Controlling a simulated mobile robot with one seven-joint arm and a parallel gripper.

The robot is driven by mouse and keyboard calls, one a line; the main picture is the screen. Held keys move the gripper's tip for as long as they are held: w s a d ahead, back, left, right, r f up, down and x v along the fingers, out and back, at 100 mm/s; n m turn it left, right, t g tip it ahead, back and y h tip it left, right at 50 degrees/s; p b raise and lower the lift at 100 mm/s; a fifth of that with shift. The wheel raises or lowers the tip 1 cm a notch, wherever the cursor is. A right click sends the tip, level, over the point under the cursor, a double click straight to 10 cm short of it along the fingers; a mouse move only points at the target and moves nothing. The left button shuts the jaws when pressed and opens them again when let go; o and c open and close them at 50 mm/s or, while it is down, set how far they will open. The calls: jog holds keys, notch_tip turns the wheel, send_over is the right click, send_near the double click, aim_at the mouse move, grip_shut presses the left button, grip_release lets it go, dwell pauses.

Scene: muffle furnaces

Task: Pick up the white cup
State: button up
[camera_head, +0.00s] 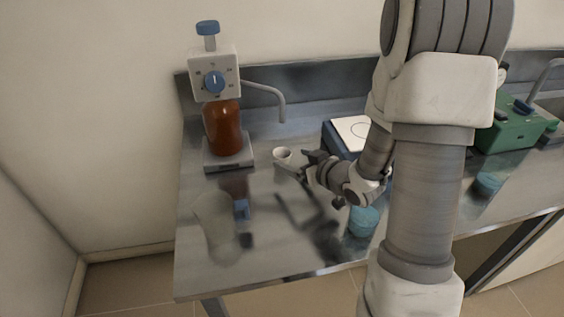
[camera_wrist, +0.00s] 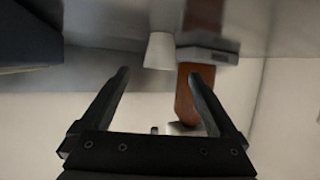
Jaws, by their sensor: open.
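The small white cup (camera_head: 283,155) stands on the steel bench, right of the bottle dispenser. In the wrist view the white cup (camera_wrist: 158,48) shows beyond the fingertips, roughly centred between them. My gripper (camera_head: 297,163) is low over the bench, just right of the cup in the head view. In the wrist view my gripper (camera_wrist: 158,75) has its two dark fingers apart with nothing held between them. I cannot tell the exact gap between fingertips and cup.
A dispenser with a brown bottle (camera_head: 223,128) stands on a grey base left of the cup. A blue-and-white device (camera_head: 350,134) is close behind my gripper. A green device (camera_head: 508,134) is farther right. The bench's front left (camera_head: 200,272) is clear.

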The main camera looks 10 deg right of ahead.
aim_at(278, 149)
jog(key=x, duration=0.6)
jog(key=shift+w+a+b, duration=0.1)
jog(key=shift+b, duration=0.25)
jog(key=c, duration=1.4)
jog(key=shift+c, duration=0.2)
jog(key=shift+r, duration=0.1)
jog(key=shift+r, duration=0.55)
notch_tip(278, 149, up, 3)
jog(key=shift+p, duration=0.65)
jog(key=s+d+r+p, duration=0.2)
jog(key=s+d+r, duration=0.4)
jog(key=d, duration=0.3)
jog(key=shift+s+d+r+p, duration=0.3)
jog(key=shift+d+r+p, duration=0.05)
jog(key=shift+p, duration=0.05)
